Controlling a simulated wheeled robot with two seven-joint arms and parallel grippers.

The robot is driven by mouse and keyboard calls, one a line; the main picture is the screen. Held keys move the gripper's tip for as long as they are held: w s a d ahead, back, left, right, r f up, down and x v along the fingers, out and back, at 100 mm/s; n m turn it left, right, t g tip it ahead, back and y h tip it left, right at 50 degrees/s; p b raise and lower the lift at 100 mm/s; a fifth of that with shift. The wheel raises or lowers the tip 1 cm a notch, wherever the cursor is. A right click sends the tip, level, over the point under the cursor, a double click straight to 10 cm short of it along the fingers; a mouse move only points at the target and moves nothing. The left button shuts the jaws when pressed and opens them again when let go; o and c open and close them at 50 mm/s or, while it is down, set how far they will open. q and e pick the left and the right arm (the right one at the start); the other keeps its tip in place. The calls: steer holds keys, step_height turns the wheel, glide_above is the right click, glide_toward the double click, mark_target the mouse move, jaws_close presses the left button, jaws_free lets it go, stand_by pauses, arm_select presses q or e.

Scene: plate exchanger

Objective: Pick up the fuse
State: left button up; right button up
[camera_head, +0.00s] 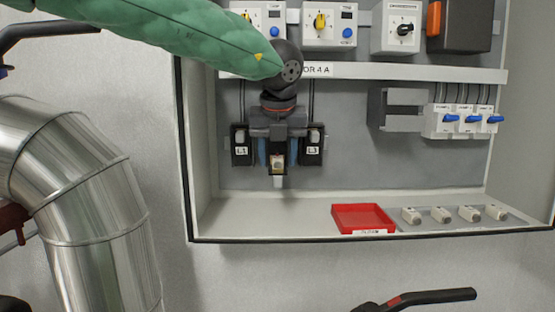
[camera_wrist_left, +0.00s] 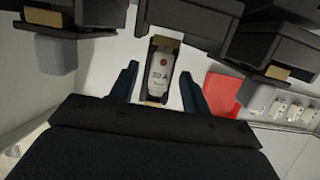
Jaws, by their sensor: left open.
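A fuse with a white body and brassy ends (camera_wrist_left: 160,75), marked 22 A, stands upright in the middle slot between the holders L1 (camera_head: 241,146) and L3 (camera_head: 313,146). In the head view its end (camera_head: 278,160) shows below my gripper's body. My left gripper (camera_head: 277,156) is open, with one blue finger on each side of the fuse. In the left wrist view, gaps show between the fingers (camera_wrist_left: 157,88) and the fuse. The gripper hides much of the slot in the head view. My right gripper is not in view.
A red tray (camera_head: 363,217) lies on the cabinet floor, with several white fuses (camera_head: 441,214) in a row to its right. Blue-handled switches (camera_head: 462,119) are at right. Knobs (camera_head: 320,22) line the top. The cabinet's side walls and front lip (camera_head: 290,240) bound the space.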

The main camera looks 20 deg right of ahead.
arm_select(q)
steer(key=shift+f, duration=0.1)
jaws_close()
stand_by(0.4)
